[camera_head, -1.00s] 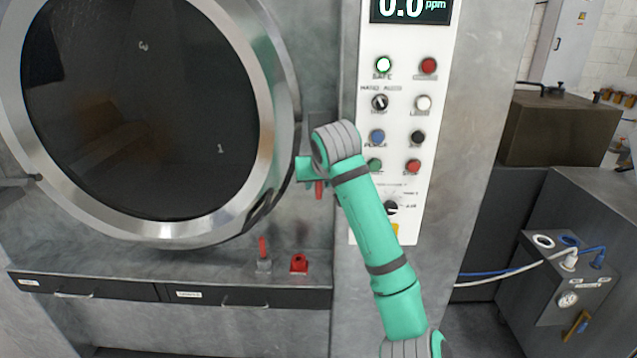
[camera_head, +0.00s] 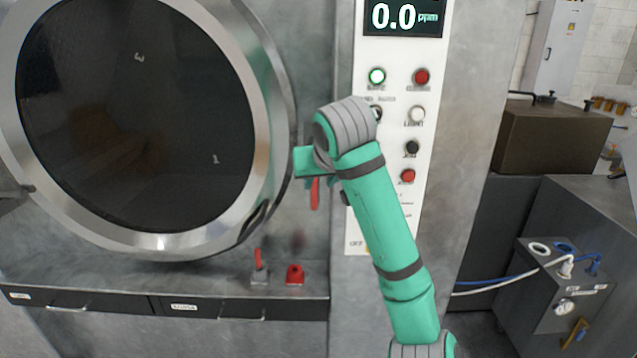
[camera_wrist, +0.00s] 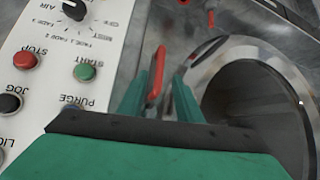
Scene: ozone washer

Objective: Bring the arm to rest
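My gripper (camera_head: 308,165) is in front of the washer between the round door and the white control panel, and my arm rises to it from the lower right. In the wrist view, my gripper (camera_wrist: 160,92) has its two green fingers apart. A slim red handle (camera_wrist: 157,75) shows between the fingers, with a gap on the right finger's side; I cannot tell whether it touches the left finger. In the head view the red handle (camera_head: 315,195) hangs just below my gripper. Its upper part is hidden.
The round door (camera_head: 262,130) is close on the left and the control panel (camera_head: 392,60) reads 0.0 ppm. A ledge (camera_head: 210,290) below carries a red-handled item (camera_head: 259,262) and a red block (camera_head: 295,274). A cart with hoses (camera_head: 560,290) stands at right.

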